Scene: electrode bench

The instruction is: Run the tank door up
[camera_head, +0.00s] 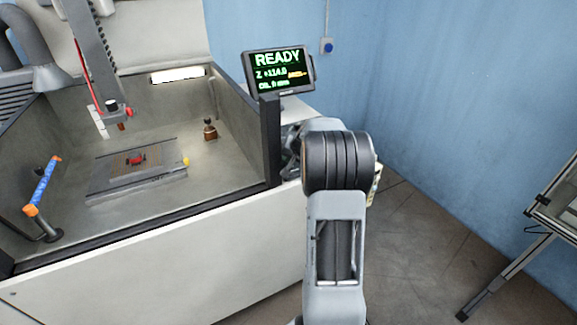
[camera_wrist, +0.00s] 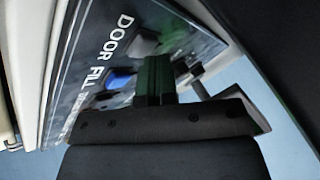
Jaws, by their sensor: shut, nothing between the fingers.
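The tank (camera_head: 235,115) stands at the left in the head view, its inside visible over a dark front rim (camera_head: 150,222). I cannot tell the door apart from the rim. In the wrist view a dark control panel (camera_wrist: 88,38) carries white lettering that starts "DOOR", with more text partly cut off. A blue button (camera_wrist: 120,79) and a grey one (camera_wrist: 146,43) show on it. My gripper (camera_wrist: 155,75) is shut and empty, its dark fingers in front of the panel; I cannot tell whether they touch it. My arm hides the gripper and panel in the head view.
A monitor (camera_head: 279,72) at the tank's back right corner reads READY. Inside the tank are a plate (camera_head: 110,180), a small brown bottle (camera_head: 209,130) and a blue-orange handle (camera_head: 43,187). A metal-framed table (camera_head: 510,268) stands at the right; the floor between is clear.

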